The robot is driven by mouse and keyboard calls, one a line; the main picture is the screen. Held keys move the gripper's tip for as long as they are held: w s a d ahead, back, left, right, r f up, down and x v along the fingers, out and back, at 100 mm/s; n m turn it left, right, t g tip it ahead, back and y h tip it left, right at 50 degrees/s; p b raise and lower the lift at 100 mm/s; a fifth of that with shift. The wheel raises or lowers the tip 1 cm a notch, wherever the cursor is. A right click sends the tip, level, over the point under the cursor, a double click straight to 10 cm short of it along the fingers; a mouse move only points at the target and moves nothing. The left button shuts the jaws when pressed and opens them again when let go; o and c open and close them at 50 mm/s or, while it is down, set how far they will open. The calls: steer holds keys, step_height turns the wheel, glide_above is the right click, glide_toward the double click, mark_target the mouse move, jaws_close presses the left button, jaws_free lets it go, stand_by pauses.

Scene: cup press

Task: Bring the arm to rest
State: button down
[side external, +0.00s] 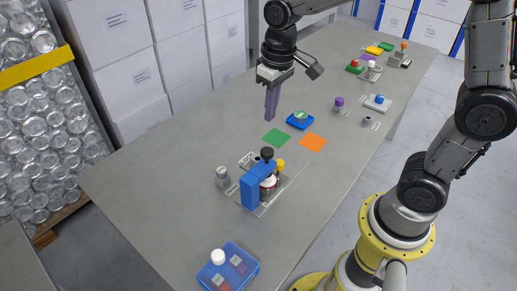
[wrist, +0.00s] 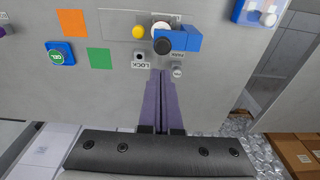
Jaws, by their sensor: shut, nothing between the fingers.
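My gripper (side external: 270,112) hangs above the table (side external: 150,185) with its long purple fingers pointing down. In the wrist view the fingers (wrist: 161,80) are together and hold nothing. A blue press (side external: 252,190) with a black knob (side external: 267,153) stands in front of and below the gripper, apart from it. A white and red piece (side external: 268,183) sits under the press, partly hidden. The wrist view also shows the blue press (wrist: 185,40) beyond the fingertips, with labels reading LOCK (wrist: 140,66) and PARK (wrist: 178,57) nearby.
A blue box (side external: 238,270) sits at the front edge. Several small fixtures fill the far end. White boxes (side external: 130,60) stand behind the table. The table's left part is clear.

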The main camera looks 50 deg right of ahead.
steer(key=s+d+r+t, duration=0.2)
steer(key=s+r+t, duration=0.2)
steer(key=s+r, duration=0.55)
steer(key=s+f, duration=0.4)
steer(key=s, duration=0.4)
steer(key=shift+s+d+f+t, duration=0.2)
steer(key=shift+s+d+t, duration=0.1)
steer(key=shift+s, duration=0.1)
